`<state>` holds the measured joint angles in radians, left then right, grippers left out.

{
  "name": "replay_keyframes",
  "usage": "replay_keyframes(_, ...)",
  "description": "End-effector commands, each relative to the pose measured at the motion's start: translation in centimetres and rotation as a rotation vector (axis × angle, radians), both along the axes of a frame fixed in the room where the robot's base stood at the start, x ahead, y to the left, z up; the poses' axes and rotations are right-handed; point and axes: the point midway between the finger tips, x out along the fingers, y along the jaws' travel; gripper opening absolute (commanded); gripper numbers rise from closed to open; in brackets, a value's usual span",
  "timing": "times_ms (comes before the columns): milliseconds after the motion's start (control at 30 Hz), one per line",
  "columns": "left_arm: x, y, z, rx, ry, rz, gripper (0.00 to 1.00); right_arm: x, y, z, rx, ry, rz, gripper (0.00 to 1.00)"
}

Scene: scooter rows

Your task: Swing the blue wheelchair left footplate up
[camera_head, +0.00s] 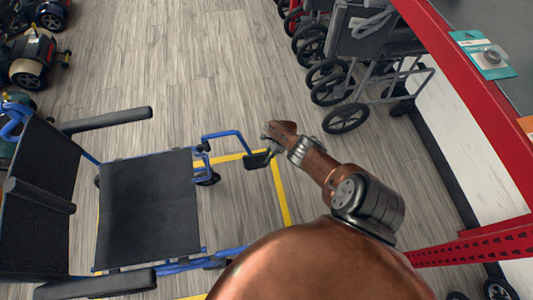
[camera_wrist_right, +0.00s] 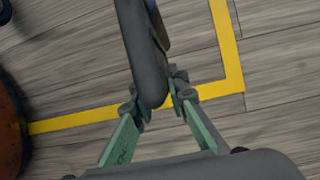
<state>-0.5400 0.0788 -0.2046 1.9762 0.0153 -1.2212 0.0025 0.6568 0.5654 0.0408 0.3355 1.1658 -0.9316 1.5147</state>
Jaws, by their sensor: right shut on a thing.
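The blue wheelchair (camera_head: 147,205) has a blue frame and a black seat, and it faces right in the head view. Its left footplate (camera_head: 256,161) is a small dark plate at the end of a bent blue hanger tube (camera_head: 225,134). My right gripper (camera_head: 270,148) is at the plate's outer end. In the right wrist view, the green fingers of my right gripper (camera_wrist_right: 156,100) are shut on the dark rounded edge of the footplate (camera_wrist_right: 146,50). My arm hides the area of the other footplate. My left gripper is not in view.
Yellow tape (camera_head: 281,195) marks the wooden floor under the wheelchair's front. Dark wheelchairs (camera_head: 375,55) stand at the upper right beside a red-edged shelf (camera_head: 470,110). Scooters (camera_head: 30,55) stand at the upper left. The floor (camera_head: 180,60) between them is clear.

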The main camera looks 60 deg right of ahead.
Motion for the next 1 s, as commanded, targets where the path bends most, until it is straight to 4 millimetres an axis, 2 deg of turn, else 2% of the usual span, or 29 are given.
replay_keyframes(200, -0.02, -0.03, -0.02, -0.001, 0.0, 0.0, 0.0, -0.06, -0.01, -0.07, 0.0, 0.0, -0.002, 0.0)
replay_keyframes(233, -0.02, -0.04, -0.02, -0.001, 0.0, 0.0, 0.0, -0.05, -0.01, -0.08, 0.0, 0.0, -0.002, 0.15)
replay_keyframes(500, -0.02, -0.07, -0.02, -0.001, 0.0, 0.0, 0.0, -0.02, 0.04, -0.05, 0.001, 0.0, -0.001, 0.32)
replay_keyframes(1000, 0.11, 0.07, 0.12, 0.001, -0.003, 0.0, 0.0, -0.13, 0.2, -0.05, -0.001, -0.004, 0.0, 0.32)
